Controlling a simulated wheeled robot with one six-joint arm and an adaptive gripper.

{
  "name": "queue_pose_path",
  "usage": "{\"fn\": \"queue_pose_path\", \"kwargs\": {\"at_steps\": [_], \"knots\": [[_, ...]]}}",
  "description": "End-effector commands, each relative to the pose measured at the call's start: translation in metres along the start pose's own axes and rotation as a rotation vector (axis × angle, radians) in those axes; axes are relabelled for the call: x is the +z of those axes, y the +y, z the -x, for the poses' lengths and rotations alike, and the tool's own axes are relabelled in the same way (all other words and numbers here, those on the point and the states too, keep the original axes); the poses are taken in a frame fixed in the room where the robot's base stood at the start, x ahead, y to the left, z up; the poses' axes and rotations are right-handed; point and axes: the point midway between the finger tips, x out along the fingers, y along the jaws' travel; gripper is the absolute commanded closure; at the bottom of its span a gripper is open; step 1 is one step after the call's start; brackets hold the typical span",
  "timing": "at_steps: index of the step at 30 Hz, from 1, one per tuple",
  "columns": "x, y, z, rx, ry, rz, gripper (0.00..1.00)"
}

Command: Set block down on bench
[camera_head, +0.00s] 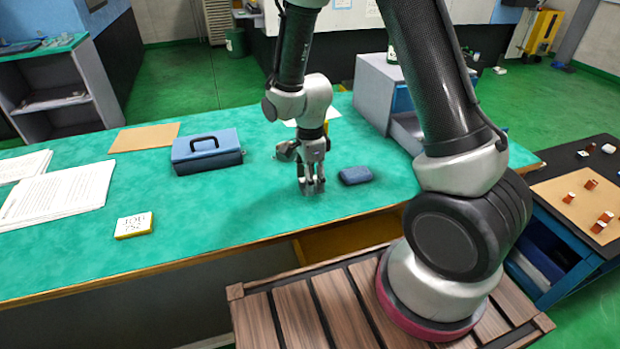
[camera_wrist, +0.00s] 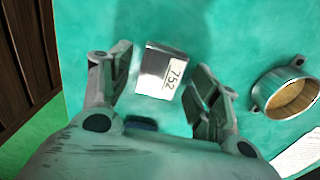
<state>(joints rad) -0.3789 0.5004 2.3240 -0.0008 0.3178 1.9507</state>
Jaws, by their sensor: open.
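A metal block (camera_wrist: 153,72) with a white label reading 752 shows in the wrist view, between the two fingers of my gripper (camera_wrist: 161,70). Green bench surface shows around it, with a visible gap on each side between block and fingers. In the head view my gripper (camera_head: 312,187) points down, low over the green bench (camera_head: 250,215). The block cannot be made out there, hidden at the fingers. Whether its underside rests fully on the bench is not clear.
A blue box (camera_head: 207,152) with a handle stands left of my gripper. A dark blue pouch (camera_head: 356,175) lies close on its right. A JOB-labelled block (camera_head: 134,225) and papers (camera_head: 62,193) lie further left. A round metal holder (camera_wrist: 288,92) shows in the wrist view.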

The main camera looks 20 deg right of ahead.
Motion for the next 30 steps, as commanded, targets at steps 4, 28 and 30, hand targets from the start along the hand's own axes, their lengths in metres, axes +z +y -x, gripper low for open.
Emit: {"fn": "queue_pose_path", "kwargs": {"at_steps": [4, 28, 30], "knots": [[0.001, -0.001, 0.022, -0.005, -0.002, 0.0, 0.39], [-0.011, 0.004, 0.138, -0.024, -0.008, 0.077, 0.39], [-0.025, 0.012, 0.161, -0.055, -0.013, 0.185, 0.39]]}}
